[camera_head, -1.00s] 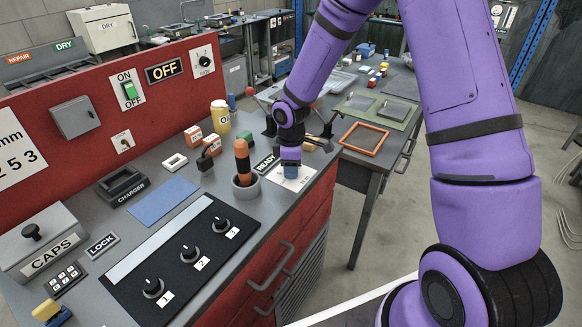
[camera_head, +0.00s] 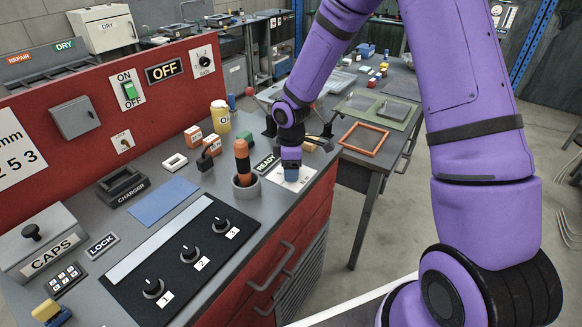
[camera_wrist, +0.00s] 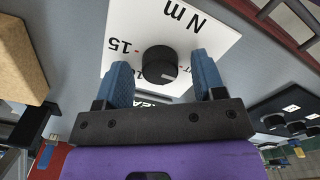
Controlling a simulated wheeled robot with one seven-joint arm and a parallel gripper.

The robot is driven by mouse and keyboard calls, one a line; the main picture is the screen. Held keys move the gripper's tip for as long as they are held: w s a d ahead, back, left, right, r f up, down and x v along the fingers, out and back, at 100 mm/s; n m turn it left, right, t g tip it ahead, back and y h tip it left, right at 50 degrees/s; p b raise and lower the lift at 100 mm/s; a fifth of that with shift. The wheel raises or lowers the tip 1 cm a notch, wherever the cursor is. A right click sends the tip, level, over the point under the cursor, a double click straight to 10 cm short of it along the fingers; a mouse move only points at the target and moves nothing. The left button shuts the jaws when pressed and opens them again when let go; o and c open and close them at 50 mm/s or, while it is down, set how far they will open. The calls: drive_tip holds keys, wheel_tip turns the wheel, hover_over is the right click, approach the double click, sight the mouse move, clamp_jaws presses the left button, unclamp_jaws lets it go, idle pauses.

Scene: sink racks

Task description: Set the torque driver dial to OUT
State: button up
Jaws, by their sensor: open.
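A round black dial knob (camera_wrist: 159,66) stands on a white plate (camera_wrist: 195,42) in the wrist view. The plate is marked "N m" and "15", with other marks partly hidden by the knob and fingers. A pale line shows on the knob's lower right. My gripper (camera_wrist: 162,76) is open, with one blue finger on each side of the knob and a gap visible on both sides. No "OUT" mark is legible.
An orange and black handled tool (camera_head: 243,165) stands in a grey cup just left of my gripper. A READY label (camera_head: 266,163), a yellow jar (camera_head: 220,116) and small orange blocks are nearby. A black panel with three knobs (camera_head: 188,253) lies at front left.

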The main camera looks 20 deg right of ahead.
wheel_tip(320, 180, up, 11)
idle(0.5)
drive_tip(key=shift+f, duration=0.1)
drive_tip(key=s+d+r+m+t+h, duration=0.1)
drive_tip(key=s+d+r+m, duration=0.15)
drive_tip(key=s+r, duration=0.45)
drive_tip(key=s+d+r+m+t, duration=0.15)
drive_tip(key=s+r+m, duration=0.3)
drive_tip(key=r, duration=0.45)
drive_tip(key=s+d+r+m+t, duration=0.1)
drive_tip(key=s+r+m, duration=0.2)
drive_tip(key=s, duration=0.6)
drive_tip(key=s+d+r+m+t+y, duration=0.1)
drive_tip(key=s+d+r+m, duration=0.1)
drive_tip(key=s, duration=0.7)
drive_tip(key=shift+r+m+t, duration=0.35)
drive_tip(key=shift+r+m, duration=0.5)
drive_tip(key=shift+m, duration=0.25)
